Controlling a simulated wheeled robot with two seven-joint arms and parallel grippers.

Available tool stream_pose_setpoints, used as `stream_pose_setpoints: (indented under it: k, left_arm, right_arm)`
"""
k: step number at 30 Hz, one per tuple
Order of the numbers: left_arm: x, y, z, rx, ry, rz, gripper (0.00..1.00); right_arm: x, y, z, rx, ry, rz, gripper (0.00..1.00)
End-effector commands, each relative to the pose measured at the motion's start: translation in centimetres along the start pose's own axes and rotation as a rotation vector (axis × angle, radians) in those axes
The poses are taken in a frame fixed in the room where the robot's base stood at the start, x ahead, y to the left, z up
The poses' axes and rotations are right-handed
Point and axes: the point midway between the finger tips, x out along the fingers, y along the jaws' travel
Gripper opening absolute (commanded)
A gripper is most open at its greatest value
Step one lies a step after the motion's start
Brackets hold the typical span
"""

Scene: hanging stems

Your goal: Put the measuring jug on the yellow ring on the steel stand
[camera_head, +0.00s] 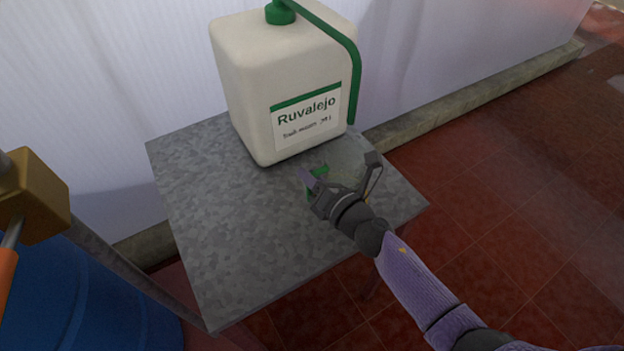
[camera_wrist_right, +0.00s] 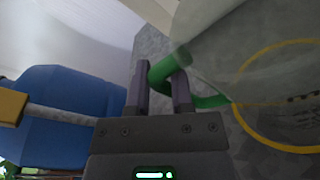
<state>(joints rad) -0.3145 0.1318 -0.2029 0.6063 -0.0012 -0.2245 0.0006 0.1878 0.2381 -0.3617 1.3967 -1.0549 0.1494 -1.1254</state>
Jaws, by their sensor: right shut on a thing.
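The measuring jug is see-through with a green handle (camera_head: 319,172). In the head view its clear body is faint above the steel stand's grey top (camera_head: 205,220). In the right wrist view the clear jug (camera_wrist_right: 235,50) fills the upper right. My right gripper (camera_head: 312,183) is shut on the green handle, with a finger on either side of it in the wrist view (camera_wrist_right: 161,85). The yellow ring (camera_wrist_right: 262,137) curves around the jug's lower part in the wrist view; my gripper mostly hides it in the head view. I cannot tell whether the jug touches the stand. My left gripper is not in view.
A white canister (camera_head: 245,85) with a green pump and spout (camera_head: 345,50) stands at the back of the stand, close to the jug. A blue barrel (camera_head: 80,300) and a brass-coloured block (camera_head: 38,190) are at the left. The stand's left and front top is clear.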

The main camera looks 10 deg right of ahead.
Motion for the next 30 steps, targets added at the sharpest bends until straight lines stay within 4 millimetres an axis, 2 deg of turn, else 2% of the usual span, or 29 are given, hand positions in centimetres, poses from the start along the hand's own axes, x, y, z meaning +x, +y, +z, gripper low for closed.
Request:
stream_pose_setpoints:
  k: [4,5,9,20,23,30]
  left_arm:
    - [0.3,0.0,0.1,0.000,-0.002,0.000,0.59]
    - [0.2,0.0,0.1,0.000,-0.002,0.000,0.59]
    - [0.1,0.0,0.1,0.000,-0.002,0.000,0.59]
    - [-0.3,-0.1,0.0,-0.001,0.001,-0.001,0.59]
    - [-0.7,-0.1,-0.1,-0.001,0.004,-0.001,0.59]
    - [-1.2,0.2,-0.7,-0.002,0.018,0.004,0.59]
  right_arm:
    - [0.0,-0.2,-0.2,-0.001,0.000,0.000,0.00]
    - [0.0,-0.1,-0.1,-0.001,0.000,0.000,0.34]
    - [0.0,-0.1,-0.1,-0.001,0.000,0.000,0.63]
    - [-0.4,0.1,0.2,-0.001,0.000,-0.001,0.63]
    - [-2.1,0.1,0.1,0.000,0.001,-0.002,0.63]
    - [-7.8,0.1,0.0,0.001,0.002,-0.002,0.63]
